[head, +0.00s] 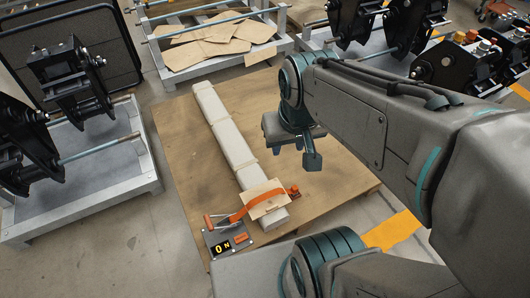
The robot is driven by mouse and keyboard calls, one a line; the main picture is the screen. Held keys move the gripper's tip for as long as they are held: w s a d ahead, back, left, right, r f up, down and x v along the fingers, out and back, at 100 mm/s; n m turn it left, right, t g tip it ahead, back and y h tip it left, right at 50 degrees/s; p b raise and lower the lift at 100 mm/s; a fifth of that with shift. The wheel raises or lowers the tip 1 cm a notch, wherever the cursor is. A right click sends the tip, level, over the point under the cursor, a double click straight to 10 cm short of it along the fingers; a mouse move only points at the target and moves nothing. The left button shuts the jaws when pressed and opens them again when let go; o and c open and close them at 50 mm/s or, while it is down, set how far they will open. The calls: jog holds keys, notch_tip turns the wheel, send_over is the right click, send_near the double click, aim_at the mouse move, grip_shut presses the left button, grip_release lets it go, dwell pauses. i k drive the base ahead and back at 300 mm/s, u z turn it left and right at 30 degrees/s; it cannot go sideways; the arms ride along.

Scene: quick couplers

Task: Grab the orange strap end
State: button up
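The orange strap (258,202) lies in a slanting band over a tan sheet across the near end of a long pale beam. At its left is a metal handle or ratchet (209,221). At its right is a small dark orange-red piece (294,191), perhaps the strap end or a fitting; it is too small to tell. My gripper (297,153) hangs above the board, right of the beam and farther back than the strap. It is apart from the strap and nothing shows in it. Its finger gap is not clear at this angle.
The pale beam (220,120) rests on a brown wooden board (185,130). Metal racks with black couplers (75,80) stand left and upper right. A crate of cardboard (190,60) stands behind.

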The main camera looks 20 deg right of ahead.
aim_at(294, 188)
jog(key=u, duration=0.45)
jog(key=k, duration=0.55)
jog(key=z, duration=1.35)
jog(key=i, duration=0.5)
jog(key=u, duration=0.1)
